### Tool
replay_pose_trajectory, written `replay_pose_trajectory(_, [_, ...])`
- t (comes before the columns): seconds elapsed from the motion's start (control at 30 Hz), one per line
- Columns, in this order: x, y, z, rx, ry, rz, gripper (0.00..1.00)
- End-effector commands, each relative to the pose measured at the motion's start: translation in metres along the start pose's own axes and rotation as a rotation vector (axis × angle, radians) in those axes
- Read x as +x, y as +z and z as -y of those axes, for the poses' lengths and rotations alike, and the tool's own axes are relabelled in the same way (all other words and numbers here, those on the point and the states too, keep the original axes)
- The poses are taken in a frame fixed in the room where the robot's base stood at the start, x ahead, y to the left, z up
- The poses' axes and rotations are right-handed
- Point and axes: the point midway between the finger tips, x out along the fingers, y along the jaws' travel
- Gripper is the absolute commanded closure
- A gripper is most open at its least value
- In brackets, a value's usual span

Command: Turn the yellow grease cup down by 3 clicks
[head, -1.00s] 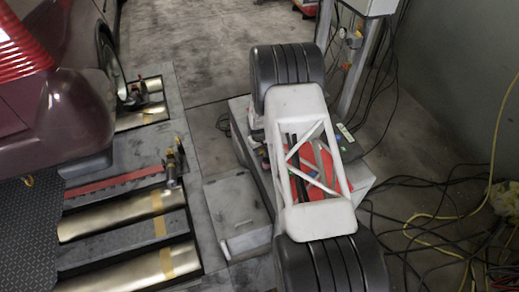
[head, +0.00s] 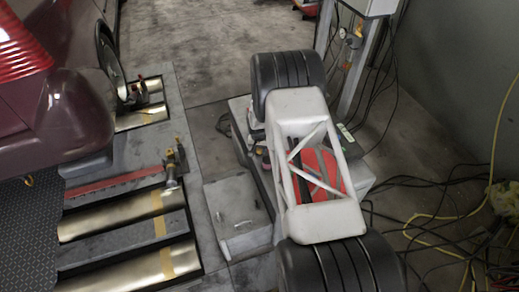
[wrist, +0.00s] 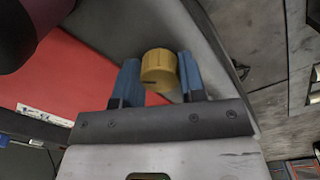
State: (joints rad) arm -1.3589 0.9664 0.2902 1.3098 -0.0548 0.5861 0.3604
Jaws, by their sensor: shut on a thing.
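The yellow grease cup (wrist: 158,66) shows in the wrist view as a short round knob with a small dark mark low on its near side. My gripper (wrist: 159,76) has a blue finger on either side of it and is shut on the cup. The cup's base is hidden from this angle. In the head view I cannot make out the cup or my fingertips. My white lattice arm link covers that area.
A red surface (wrist: 75,75) lies beside the cup in the wrist view. In the head view, a maroon car (head: 60,115) and metal rollers (head: 115,213) are at left. Black cables and a yellow hose (head: 440,217) lie on the floor at right.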

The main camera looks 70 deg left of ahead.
Motion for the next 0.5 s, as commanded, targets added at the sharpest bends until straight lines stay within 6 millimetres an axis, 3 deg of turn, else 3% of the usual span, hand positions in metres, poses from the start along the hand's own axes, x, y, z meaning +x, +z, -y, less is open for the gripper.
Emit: replay_pose_trajectory(0.5, [-0.0007,-0.0008,-0.0003,0.481,0.000,0.015,0.86])
